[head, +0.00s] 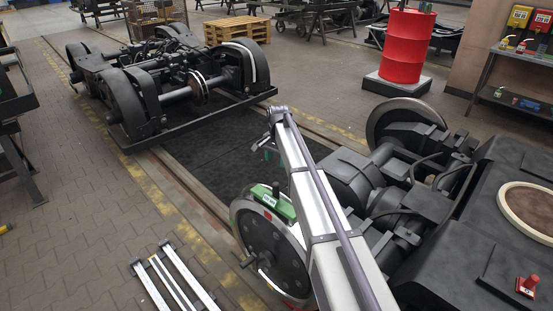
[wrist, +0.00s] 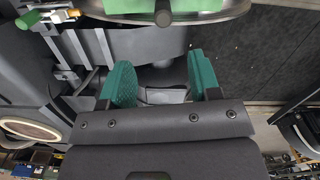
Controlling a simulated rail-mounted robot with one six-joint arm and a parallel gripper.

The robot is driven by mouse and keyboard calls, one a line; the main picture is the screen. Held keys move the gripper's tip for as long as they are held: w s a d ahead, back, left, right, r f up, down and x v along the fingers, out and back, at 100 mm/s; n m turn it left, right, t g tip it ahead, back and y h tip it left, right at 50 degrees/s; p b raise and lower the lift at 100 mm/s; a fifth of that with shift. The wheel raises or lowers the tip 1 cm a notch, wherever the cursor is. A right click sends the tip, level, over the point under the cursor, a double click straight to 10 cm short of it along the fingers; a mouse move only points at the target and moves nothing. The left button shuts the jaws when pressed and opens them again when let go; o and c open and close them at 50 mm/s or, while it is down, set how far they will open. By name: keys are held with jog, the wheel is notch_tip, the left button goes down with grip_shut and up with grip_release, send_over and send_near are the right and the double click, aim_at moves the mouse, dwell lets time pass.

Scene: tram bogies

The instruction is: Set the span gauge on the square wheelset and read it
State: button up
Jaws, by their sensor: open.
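A near wheel (head: 270,240) with a pale rim stands at the left end of the right-hand bogie. A green block (head: 277,205) with a pale label and dark knob sits at its top rim. It also shows at the top of the wrist view (wrist: 165,5). I cannot tell whether this is the span gauge, and no reading is legible. My gripper (wrist: 162,82) has teal fingers, spread apart with nothing held between them. In the head view my gripper (head: 271,152) is above and behind the wheel, apart from the block, partly hidden by my arm.
Another bogie (head: 165,80) stands on the rails at upper left. Silver bars (head: 172,280) lie at lower left. A red drum (head: 406,48) and a shelf bench (head: 515,85) are at upper right. A dark floor area (head: 225,145) between the bogies is clear.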

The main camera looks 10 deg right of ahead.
jog(key=s+r+n+p, duration=0.2)
jog(key=s+n, duration=0.7)
jog(key=s, duration=2.7)
jog(key=shift+s+a, duration=0.2)
jog(key=shift+s, duration=0.15)
